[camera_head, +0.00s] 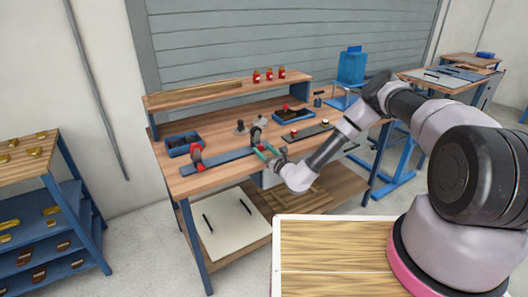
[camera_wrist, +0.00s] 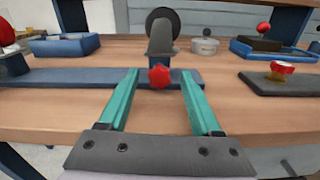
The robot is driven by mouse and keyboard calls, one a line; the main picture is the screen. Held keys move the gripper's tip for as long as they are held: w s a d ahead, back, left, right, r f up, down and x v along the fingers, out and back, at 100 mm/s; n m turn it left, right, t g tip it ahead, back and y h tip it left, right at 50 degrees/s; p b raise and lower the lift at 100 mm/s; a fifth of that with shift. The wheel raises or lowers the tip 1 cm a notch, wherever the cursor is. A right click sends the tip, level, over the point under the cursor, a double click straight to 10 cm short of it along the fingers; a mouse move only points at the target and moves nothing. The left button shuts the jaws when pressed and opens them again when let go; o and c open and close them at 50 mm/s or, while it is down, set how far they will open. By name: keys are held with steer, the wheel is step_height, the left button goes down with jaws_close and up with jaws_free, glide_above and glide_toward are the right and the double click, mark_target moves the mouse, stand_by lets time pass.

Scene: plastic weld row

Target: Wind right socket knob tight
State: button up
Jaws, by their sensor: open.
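The right socket knob is a red lobed knob (camera_wrist: 159,77) on the front of a dark grey upright socket (camera_wrist: 161,38). The socket stands on a long blue-grey rail (camera_wrist: 70,78) on the wooden bench. My gripper (camera_wrist: 158,90) has green fingers, spread open on either side of the knob. I see gaps between the knob and both fingers; whether the tips reach its depth is unclear. In the head view my gripper (camera_head: 267,151) is at the right end of the rail, partly covering the knob. A second red-knobbed socket (camera_head: 196,156) stands at the rail's left end.
A dark board (camera_wrist: 290,86) with a red-topped knob (camera_wrist: 281,68) lies to the right. Blue trays (camera_wrist: 66,45) (camera_wrist: 268,50) and a small grey round container (camera_wrist: 205,46) stand behind. A raised shelf (camera_head: 225,90) with red bottles runs along the back.

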jaws_close()
steer(key=shift+m, duration=0.3)
steer(key=m, duration=0.3)
steer(key=shift+m, duration=2)
